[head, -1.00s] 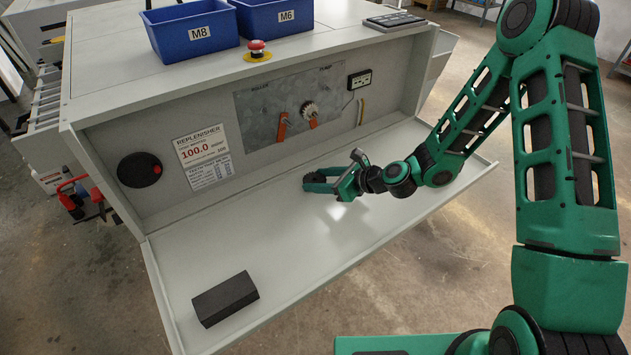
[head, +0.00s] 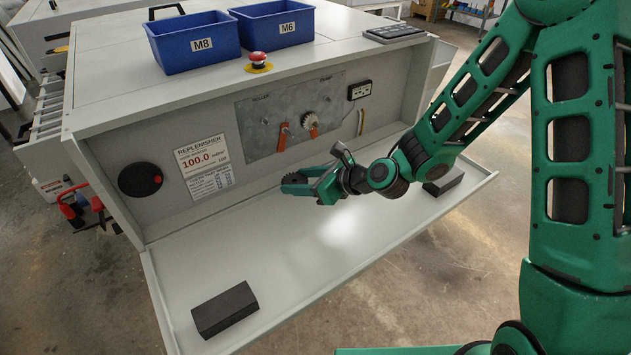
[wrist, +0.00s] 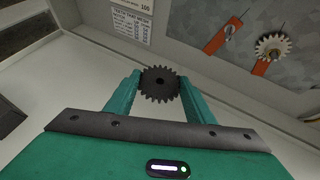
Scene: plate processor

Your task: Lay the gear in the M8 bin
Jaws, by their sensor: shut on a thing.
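My gripper (head: 296,183) is shut on a dark toothed gear (wrist: 160,84), which sits between the two green fingertips in the wrist view. In the head view the gear (head: 292,178) is small and partly hidden by the fingers. My gripper holds it above the white shelf, in front of the machine's panel. The M8 bin (head: 190,64) is a blue open box on top of the machine, at the left, higher than my gripper. Its inside floor is largely hidden by its walls.
The blue M6 bin (head: 276,35) stands right beside the M8 bin. A red stop button (head: 260,60) sits near the top's front edge. A light gear (head: 309,121) is on the panel. Dark blocks lie on the shelf at front left (head: 225,310) and right (head: 443,181).

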